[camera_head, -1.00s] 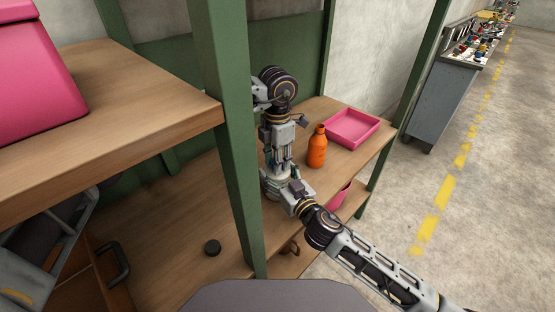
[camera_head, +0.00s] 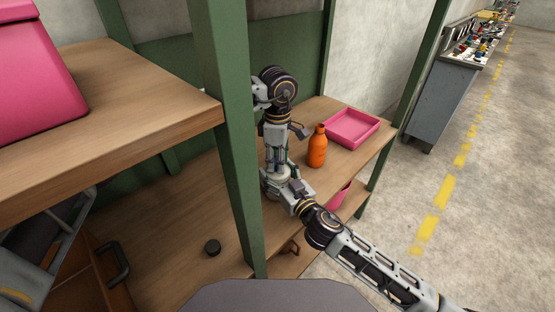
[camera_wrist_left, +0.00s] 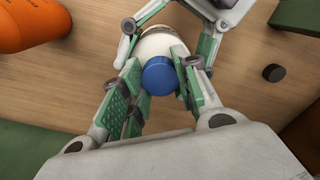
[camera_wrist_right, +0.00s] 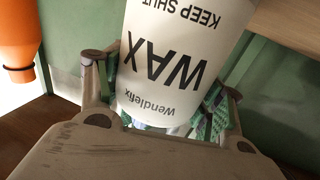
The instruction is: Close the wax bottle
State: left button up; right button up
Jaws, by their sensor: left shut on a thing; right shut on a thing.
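The white wax bottle (camera_wrist_right: 180,60) fills the right wrist view, its printed label upside down there. My right gripper (camera_wrist_right: 160,105) is shut around its body. In the left wrist view a blue cap (camera_wrist_left: 159,76) lies over the bottle's white top (camera_wrist_left: 160,42), between the fingers of my left gripper (camera_wrist_left: 157,65), which is shut on it. I cannot tell how far the cap is seated on the neck. In the head view my left gripper (camera_head: 278,157) points down above my right gripper (camera_head: 284,188); the bottle is mostly hidden between them.
An orange bottle (camera_head: 317,147) and a pink tray (camera_head: 353,127) stand right of the grippers on the wooden shelf (camera_head: 190,205). A black round cap (camera_head: 212,248) lies at the front left. A green post (camera_head: 235,150) stands close to my left arm.

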pick_arm(q)
jog(key=shift+m, duration=0.4)
jog(key=o, duration=1.2)
jog(key=shift+r, duration=3.75)
pick_arm(e)
jog(key=o, duration=2.1)
jog(key=shift+c, duration=0.2)
